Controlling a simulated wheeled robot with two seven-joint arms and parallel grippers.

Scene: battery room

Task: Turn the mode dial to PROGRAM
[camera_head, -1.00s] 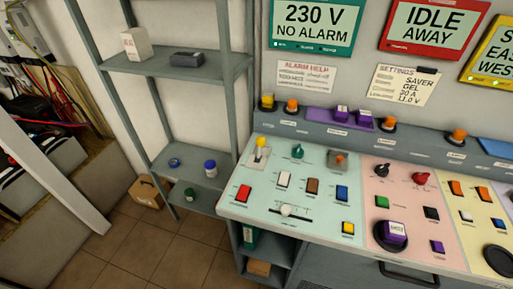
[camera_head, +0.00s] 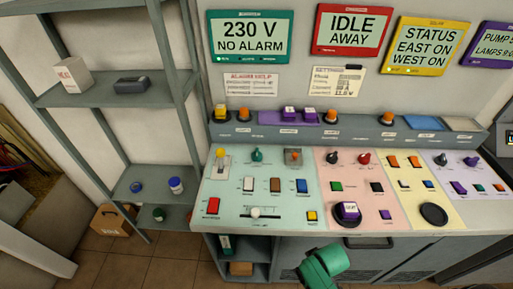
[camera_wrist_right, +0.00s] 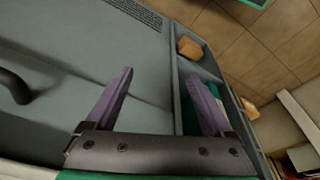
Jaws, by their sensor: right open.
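The desk console carries several dials, with labels too small to read, so I cannot tell which is the mode dial. A teal dial (camera_head: 257,155) is on the mint panel. A black dial (camera_head: 333,158) and a red dial (camera_head: 364,159) are on the pink panel. A dark dial (camera_head: 440,159) and a purple dial (camera_head: 471,161) are on the lavender panel. My right gripper (camera_wrist_right: 160,74) is open and empty, its purple fingers apart in front of the cabinet below the console. A green part of my arm shows at the bottom of the head view. My left gripper is not in view.
The console front (camera_head: 400,239) has a dark handle (camera_head: 366,244). Buttons, a slider (camera_head: 256,213) and a purple mushroom button (camera_head: 347,211) crowd the panels. A grey shelf rack (camera_head: 118,92) stands on the left. A cardboard box (camera_head: 110,221) sits on the tiled floor.

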